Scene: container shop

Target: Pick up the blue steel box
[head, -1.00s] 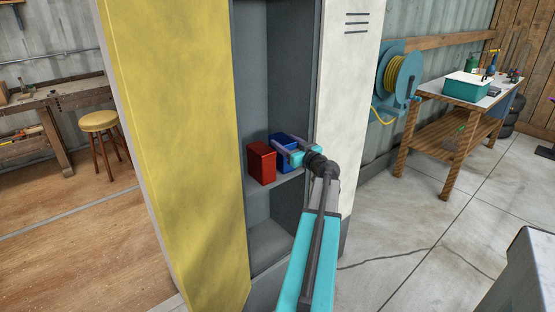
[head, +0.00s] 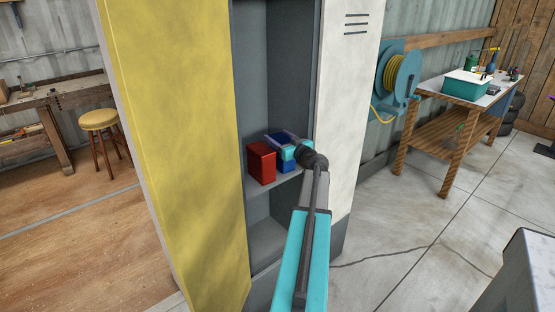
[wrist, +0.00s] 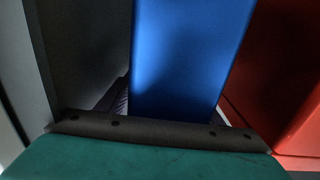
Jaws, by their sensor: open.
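The blue steel box (head: 282,165) stands on a shelf inside the locker, mostly behind my gripper in the head view. It fills the middle of the wrist view (wrist: 190,55), straight ahead and very near. My gripper (head: 279,140) is open, with its fingers reaching in at the blue box. Thin finger parts show at both lower sides of the box in the wrist view. I cannot tell whether they touch it. A red box (head: 262,162) stands close to the left of the blue box in the head view. It shows at the right in the wrist view (wrist: 285,75).
The locker's grey shelf (head: 258,189) carries both boxes. The yellow door (head: 175,130) stands to the left, and the white panel (head: 345,130) to the right of the opening. A workbench with a teal bin (head: 465,88) is far right. The floor between is clear.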

